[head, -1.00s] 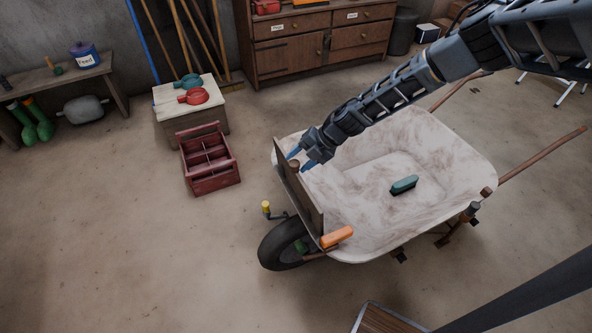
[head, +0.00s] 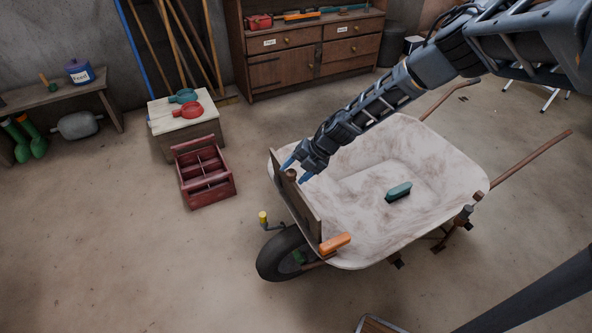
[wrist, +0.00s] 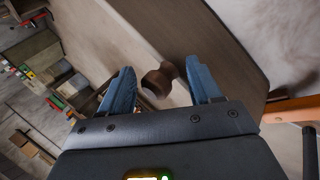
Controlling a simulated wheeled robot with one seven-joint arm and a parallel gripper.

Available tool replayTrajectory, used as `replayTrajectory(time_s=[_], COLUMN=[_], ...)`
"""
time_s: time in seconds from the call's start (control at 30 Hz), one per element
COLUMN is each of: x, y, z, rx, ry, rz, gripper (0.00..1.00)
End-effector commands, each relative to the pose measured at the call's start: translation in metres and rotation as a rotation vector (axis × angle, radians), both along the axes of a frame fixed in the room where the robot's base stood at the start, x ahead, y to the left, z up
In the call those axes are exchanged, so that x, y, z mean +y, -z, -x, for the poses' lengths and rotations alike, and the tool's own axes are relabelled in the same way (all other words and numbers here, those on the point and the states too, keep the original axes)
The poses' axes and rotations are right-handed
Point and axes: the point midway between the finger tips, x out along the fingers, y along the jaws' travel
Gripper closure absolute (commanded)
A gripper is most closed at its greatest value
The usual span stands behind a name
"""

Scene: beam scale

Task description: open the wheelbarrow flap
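The wheelbarrow (head: 430,160) has a pale, dirt-stained tray. Its flap (head: 303,212) is a brown board standing upright across the tray's left end. The flap also shows in the wrist view (wrist: 200,40). A dark brown round knob (wrist: 157,80) sticks out from the flap's upper edge area. My gripper (head: 294,173) is at that knob, pointing down and left. In the wrist view its two blue fingers (wrist: 160,86) are apart, one on each side of the knob, with visible gaps. The gripper is open and holds nothing.
An orange handle (head: 335,244) sits at the flap's near end, and a yellow-tipped lever (head: 263,218) juts out by the wheel (head: 284,254). A teal brush (head: 398,191) lies in the tray. A red crate (head: 206,178) stands left on the floor. The floor between is clear.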

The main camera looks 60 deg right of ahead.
Motion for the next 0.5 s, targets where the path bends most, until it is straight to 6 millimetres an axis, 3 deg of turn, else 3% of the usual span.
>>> replayTrajectory(time_s=[0.03,0.1,0.27,0.5], x=[0.015,0.015,0.01,-0.006], y=[0.004,0.003,-0.008,-0.041], z=[-0.001,-0.001,0.004,0.026], rx=[0.003,0.002,0.001,0.001], ry=[-0.012,-0.012,-0.009,-0.004], rz=[-0.025,-0.025,-0.023,-0.012], gripper=[0.4,0.4,0.4,0.4])
